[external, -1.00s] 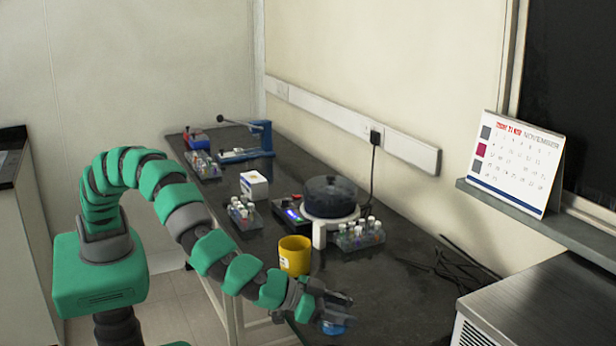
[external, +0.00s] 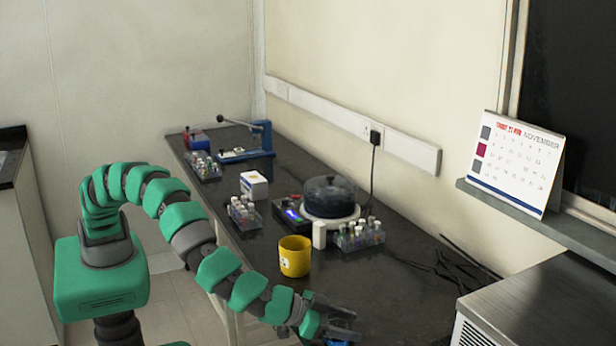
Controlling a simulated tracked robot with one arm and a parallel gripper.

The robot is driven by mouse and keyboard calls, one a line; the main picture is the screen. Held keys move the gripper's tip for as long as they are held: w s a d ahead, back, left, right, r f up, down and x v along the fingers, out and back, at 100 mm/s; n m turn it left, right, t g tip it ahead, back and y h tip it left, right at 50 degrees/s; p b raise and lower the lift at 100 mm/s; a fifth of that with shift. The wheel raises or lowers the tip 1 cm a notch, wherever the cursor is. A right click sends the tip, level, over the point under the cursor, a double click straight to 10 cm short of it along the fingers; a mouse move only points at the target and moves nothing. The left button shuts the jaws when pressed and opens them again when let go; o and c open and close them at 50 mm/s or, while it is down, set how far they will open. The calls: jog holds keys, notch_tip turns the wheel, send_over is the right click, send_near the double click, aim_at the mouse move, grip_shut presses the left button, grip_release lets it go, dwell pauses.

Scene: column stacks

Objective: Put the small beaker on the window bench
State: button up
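My gripper (external: 338,325) is at the bottom of the view, over the near end of the dark bench (external: 395,305). Its dark fingers are seen from the side, so I cannot tell whether they are open or shut. A blue thing (external: 338,343) shows just under the fingers, cut off by the frame edge. I cannot tell what it is or whether it is held. A yellow cup (external: 295,257) with a pale label stands upright on the bench, left of and beyond my gripper and apart from it. No clear small beaker can be made out.
A round dark-lidded device (external: 330,197), vial racks (external: 360,235) and (external: 244,213), a white box (external: 254,185) and a blue press (external: 262,138) stand farther along the bench. Loose black cables (external: 445,268) lie at right. A calendar (external: 515,163) stands on the window ledge (external: 545,222).

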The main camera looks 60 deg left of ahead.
jog(key=shift+o, duration=1.2)
jog(key=shift+r, duration=0.1)
jog(key=p+v, duration=0.2)
jog(key=v, duration=1)
jog(key=shift+a, duration=0.1)
